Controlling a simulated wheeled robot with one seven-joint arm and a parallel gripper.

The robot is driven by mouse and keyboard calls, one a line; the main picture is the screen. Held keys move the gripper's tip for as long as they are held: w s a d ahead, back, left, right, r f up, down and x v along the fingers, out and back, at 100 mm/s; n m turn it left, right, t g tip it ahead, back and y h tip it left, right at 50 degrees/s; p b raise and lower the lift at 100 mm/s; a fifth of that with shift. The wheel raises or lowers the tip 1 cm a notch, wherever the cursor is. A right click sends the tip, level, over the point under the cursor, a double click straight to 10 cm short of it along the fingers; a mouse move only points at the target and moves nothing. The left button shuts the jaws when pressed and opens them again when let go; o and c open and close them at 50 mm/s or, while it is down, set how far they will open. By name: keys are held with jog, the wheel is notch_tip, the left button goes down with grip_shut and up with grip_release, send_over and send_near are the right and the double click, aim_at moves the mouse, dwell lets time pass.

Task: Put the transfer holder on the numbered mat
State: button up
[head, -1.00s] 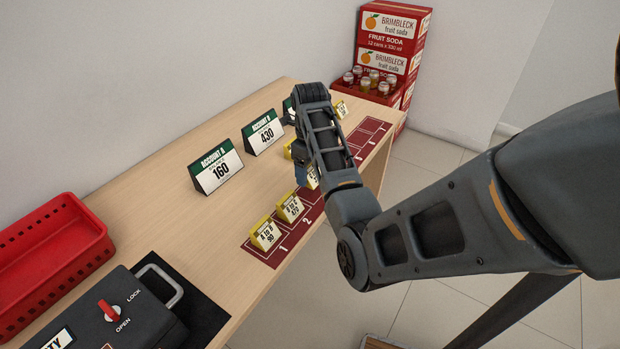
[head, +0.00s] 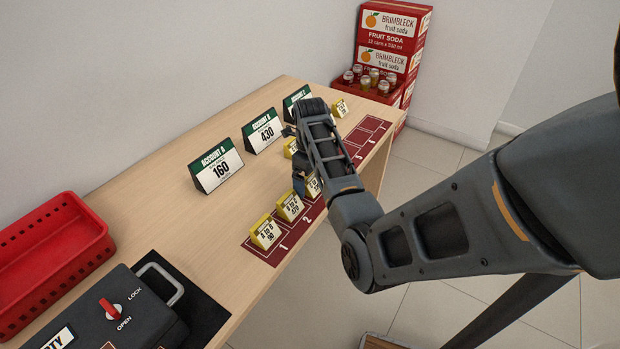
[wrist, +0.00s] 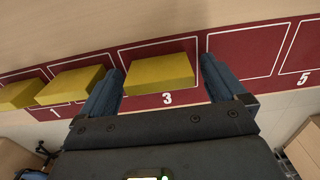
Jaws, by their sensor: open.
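Several yellow transfer holders stand on the counter. The "A to B 90" holder (head: 265,232) is on space 1 of the dark red numbered mat (head: 372,128), with another holder (head: 290,206) on space 2. A third holder (wrist: 160,71) is on space 3, partly hidden by my arm in the head view. A yellow holder (head: 290,148) shows behind my arm, off the mat, and one more (head: 340,107) stands at the far end. My gripper (wrist: 158,65) is open; in the wrist view its blue fingers appear either side of the space 3 holder, with a gap on the right.
Green-topped account signs 160 (head: 216,170), 430 (head: 263,132) and a third (head: 296,103) stand behind the mat. A red basket (head: 50,255) and black lock box (head: 115,310) are at the near left. Mat space 4 (wrist: 245,58) looks empty. Soda cartons (head: 392,50) stand beyond the counter.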

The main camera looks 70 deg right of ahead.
notch_tip(320, 180, up, 11)
jog(key=shift+r+p, duration=0.1)
jog(key=shift+p, duration=0.5)
jog(key=shift+r+p, duration=0.55)
jog(key=shift+p, duration=0.1)
jog(key=shift+f, duration=0.1)
